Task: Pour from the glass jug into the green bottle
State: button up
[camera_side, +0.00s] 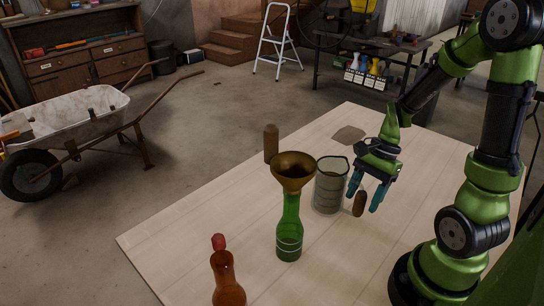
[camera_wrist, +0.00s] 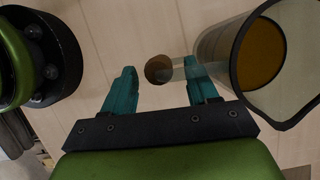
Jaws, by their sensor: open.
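The glass jug (camera_side: 328,188) stands upright on the pale table and shows measuring marks. In the wrist view the jug (camera_wrist: 225,52) is at the right, with amber contents (camera_wrist: 261,52) inside. A brown rounded grip (camera_side: 359,203) is beside the jug, apparently its handle. My gripper (camera_side: 363,200) is open, with its teal fingers on either side of this grip. In the wrist view the grip (camera_wrist: 158,69) lies between the fingertips; I cannot tell whether they touch it. The green bottle (camera_side: 289,230) stands upright to the jug's left, with a brass funnel (camera_side: 293,168) in its mouth.
A red-capped amber bottle (camera_side: 228,278) stands at the table's front. A brown upright cylinder (camera_side: 271,145) stands behind the funnel. A flat tan piece (camera_side: 348,135) lies near the back edge. The table (camera_side: 190,245) is bare at the left.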

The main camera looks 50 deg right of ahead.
jog(key=shift+x, duration=0.85)
jog(key=shift+c, duration=0.4)
jog(key=shift+r, duration=0.1)
grip_shut()
